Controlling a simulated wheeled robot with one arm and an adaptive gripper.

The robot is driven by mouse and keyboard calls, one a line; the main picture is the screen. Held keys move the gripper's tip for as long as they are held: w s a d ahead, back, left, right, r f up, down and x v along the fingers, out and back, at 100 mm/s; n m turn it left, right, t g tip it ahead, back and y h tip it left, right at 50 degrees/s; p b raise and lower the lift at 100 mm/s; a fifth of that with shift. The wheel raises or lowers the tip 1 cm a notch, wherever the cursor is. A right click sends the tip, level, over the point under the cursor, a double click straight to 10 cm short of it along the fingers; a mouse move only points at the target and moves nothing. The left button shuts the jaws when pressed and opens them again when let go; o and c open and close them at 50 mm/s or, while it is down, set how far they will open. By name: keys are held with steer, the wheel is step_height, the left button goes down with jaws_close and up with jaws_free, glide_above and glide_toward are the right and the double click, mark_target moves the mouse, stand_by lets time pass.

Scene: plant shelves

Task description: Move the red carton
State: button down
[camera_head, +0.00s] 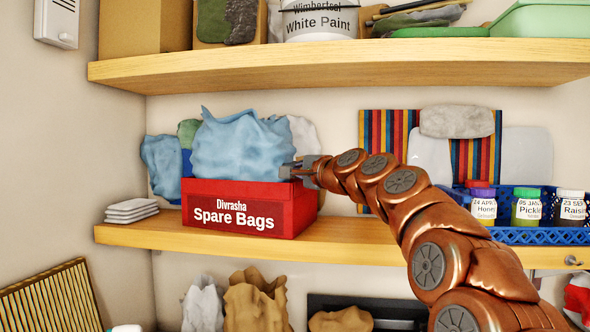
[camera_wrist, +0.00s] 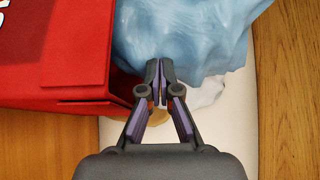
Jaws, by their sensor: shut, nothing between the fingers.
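The red carton (camera_head: 246,208), labelled "Divrasha Spare Bags", stands on the middle wooden shelf, left of centre. Crumpled light-blue bags (camera_head: 241,147) bulge out of its top. My gripper (camera_head: 288,171) is at the carton's upper right corner in the head view. In the wrist view, the red carton (camera_wrist: 55,50) fills the upper left and the blue bag (camera_wrist: 190,32) lies ahead. My gripper (camera_wrist: 161,64) is shut with nothing between its fingers. Its tips overlap the blue bag in the picture, just right of the carton's edge; I cannot tell if they touch.
White folded cloths (camera_head: 131,210) lie left of the carton. A blue basket (camera_head: 520,234) of labelled jars stands at the right of the shelf. A striped panel (camera_head: 378,150) leans on the wall. The upper shelf (camera_head: 330,68) hangs above. Bare shelf shows right of the carton.

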steer(key=shift+s+d, duration=0.1)
steer(key=shift+d, duration=0.45)
steer(key=w+d+b+v, duration=0.1)
steer(key=b+v, duration=0.3)
steer(key=v, duration=0.8)
steer(key=shift+d, duration=0.35)
